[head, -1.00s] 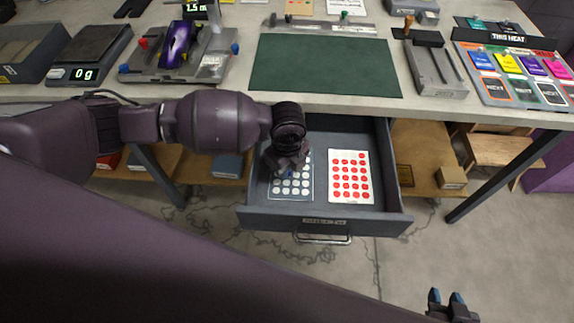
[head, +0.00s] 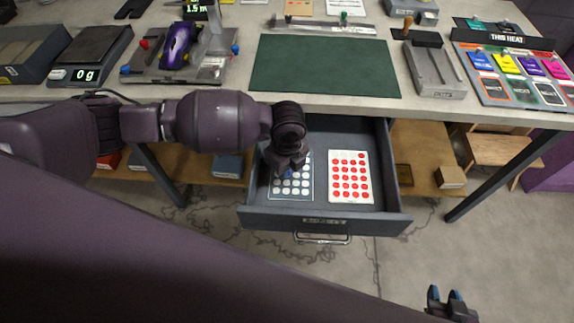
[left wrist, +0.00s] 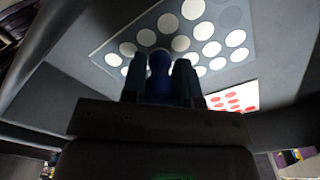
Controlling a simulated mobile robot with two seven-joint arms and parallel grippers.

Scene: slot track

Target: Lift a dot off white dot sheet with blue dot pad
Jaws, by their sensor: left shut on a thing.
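The white dot sheet (head: 293,196) lies in the open drawer, on the left side. It is a grey sheet with rows of white dots, and it also shows in the left wrist view (left wrist: 194,32). One round place near its upper right there looks grey instead of white. My left gripper (left wrist: 160,70) points down over the sheet and is shut on the blue dot pad (left wrist: 160,62). The pad's lower end is hidden, so I cannot tell whether it touches a dot. My right gripper (head: 446,298) is open and empty, low at the right, away from the drawer.
The red dot sheet (head: 350,199) lies beside the white one in the drawer (head: 385,217). The workbench edge (head: 340,106) runs above the drawer. A green mat (head: 325,65) lies on the bench. Floor in front of the drawer is clear.

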